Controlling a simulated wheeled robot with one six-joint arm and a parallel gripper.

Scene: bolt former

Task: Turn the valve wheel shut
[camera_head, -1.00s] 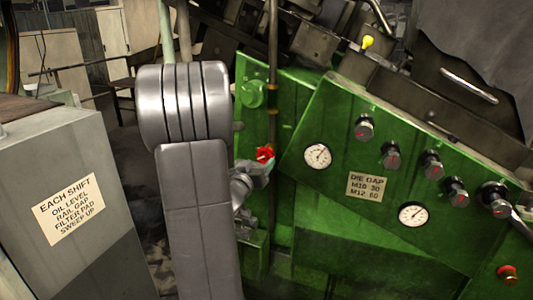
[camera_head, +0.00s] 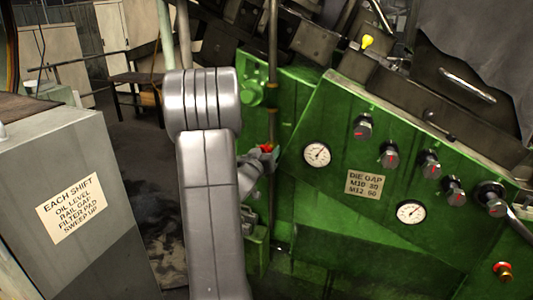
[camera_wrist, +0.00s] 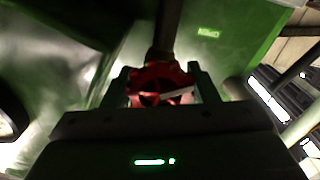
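The red valve wheel (camera_head: 267,147) is on a vertical pipe at the left part of the green machine. In the head view it is partly hidden by my gripper (camera_head: 262,159), which reaches it from the lower left. In the wrist view the wheel (camera_wrist: 160,78) is straight ahead, at the foot of the dark pipe. The fingers of my gripper (camera_wrist: 161,84) stand wide apart, one on each side of the wheel. I cannot see clearly whether they touch its rim.
The green panel beside the wheel carries gauges (camera_head: 317,154), several black knobs (camera_head: 388,154) and a red button (camera_head: 503,271). A green round fitting (camera_head: 251,93) sits above left of the wheel. A grey cabinet (camera_head: 110,254) stands at the left.

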